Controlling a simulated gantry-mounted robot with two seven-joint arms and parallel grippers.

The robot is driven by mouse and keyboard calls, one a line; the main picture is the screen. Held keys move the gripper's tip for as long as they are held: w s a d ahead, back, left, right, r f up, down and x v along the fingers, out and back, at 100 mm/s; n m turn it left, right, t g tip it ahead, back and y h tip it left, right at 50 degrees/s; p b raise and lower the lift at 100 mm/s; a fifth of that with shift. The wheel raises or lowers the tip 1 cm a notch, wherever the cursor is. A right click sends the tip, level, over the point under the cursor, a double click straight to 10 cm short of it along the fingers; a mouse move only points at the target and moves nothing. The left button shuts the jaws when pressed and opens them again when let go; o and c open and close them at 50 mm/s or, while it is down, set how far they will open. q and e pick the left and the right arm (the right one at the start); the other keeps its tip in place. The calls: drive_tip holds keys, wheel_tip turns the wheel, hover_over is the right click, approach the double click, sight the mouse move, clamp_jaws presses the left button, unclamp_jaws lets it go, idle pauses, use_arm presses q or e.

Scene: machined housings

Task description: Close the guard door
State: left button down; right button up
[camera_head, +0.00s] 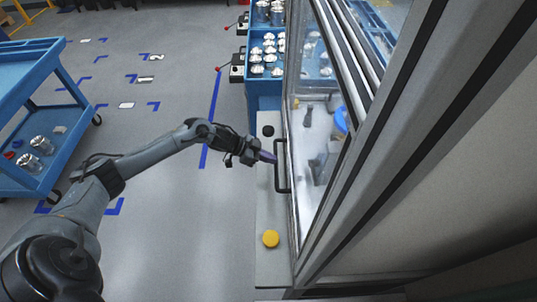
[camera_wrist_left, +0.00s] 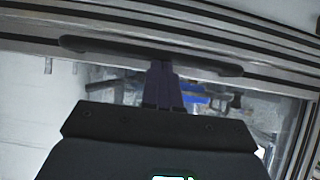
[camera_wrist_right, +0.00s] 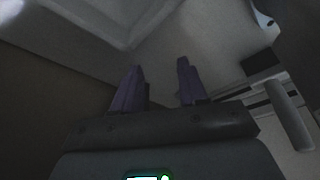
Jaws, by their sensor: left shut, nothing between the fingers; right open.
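The guard door (camera_head: 312,205) is a tall clear pane in a metal frame on the right of the head view. A black bar handle (camera_head: 278,178) stands upright on its near edge. The handle also shows as a dark bar in the left wrist view (camera_wrist_left: 105,46). My left gripper (camera_head: 272,157) is shut and empty, its purple fingertips at the middle of the handle; I cannot tell whether they touch it. Those fingers also show in the left wrist view (camera_wrist_left: 161,66). My right gripper (camera_wrist_right: 158,64) is open and empty, seen only in the right wrist view, near pale panels.
A yellow button (camera_head: 270,239) and a black button (camera_head: 267,131) sit on the grey ledge beside the door. A blue rack (camera_head: 263,97) holds several metal housings behind. A blue cart (camera_head: 30,62) stands at left.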

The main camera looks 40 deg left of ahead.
use_arm(q)
drive_tip(key=shift+a+f, duration=0.15)
drive_tip(key=shift+f, duration=0.3)
drive_tip(key=shift+s, duration=0.1)
